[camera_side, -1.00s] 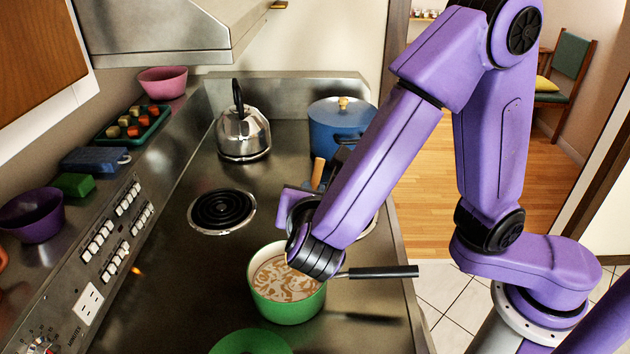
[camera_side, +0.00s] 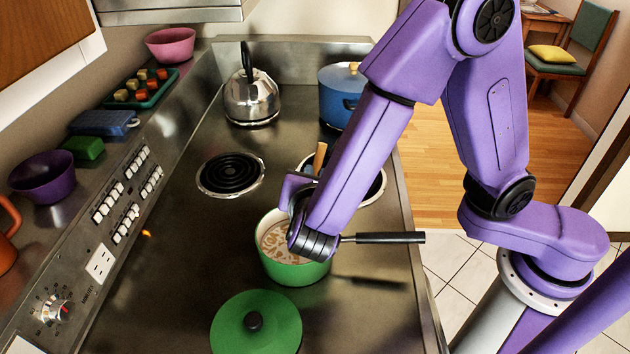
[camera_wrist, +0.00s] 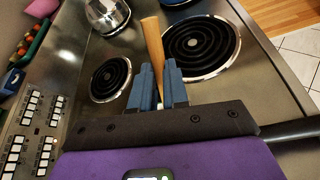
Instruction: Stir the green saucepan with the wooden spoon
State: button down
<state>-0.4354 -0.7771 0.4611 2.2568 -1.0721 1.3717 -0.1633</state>
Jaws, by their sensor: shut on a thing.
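The green saucepan (camera_side: 297,271) stands on the hob in the side view, with a pale brown swirled liquid in it and a black handle (camera_side: 390,238) pointing right. My gripper (camera_wrist: 160,88) is shut on the wooden spoon (camera_wrist: 152,42), whose handle rises between the blue fingers in the wrist view. The tip of the spoon handle also shows in the side view (camera_side: 320,157), beyond my wrist. My wrist is over the right part of the pan and hides some of its opening. The lower end of the spoon is hidden, so I cannot tell if it touches the liquid.
A green lid (camera_side: 277,325) with a dark knob lies in front of the pan. A coil burner (camera_side: 231,174) is behind left, and another is partly behind my arm. A kettle (camera_side: 250,98) and blue pot (camera_side: 340,95) stand at the back. The hob left of the pan is clear.

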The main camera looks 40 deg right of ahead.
jog(key=shift+s+a, duration=0.85)
dwell(1.3)
jog(key=shift+w+d, duration=0.1)
dwell(0.4)
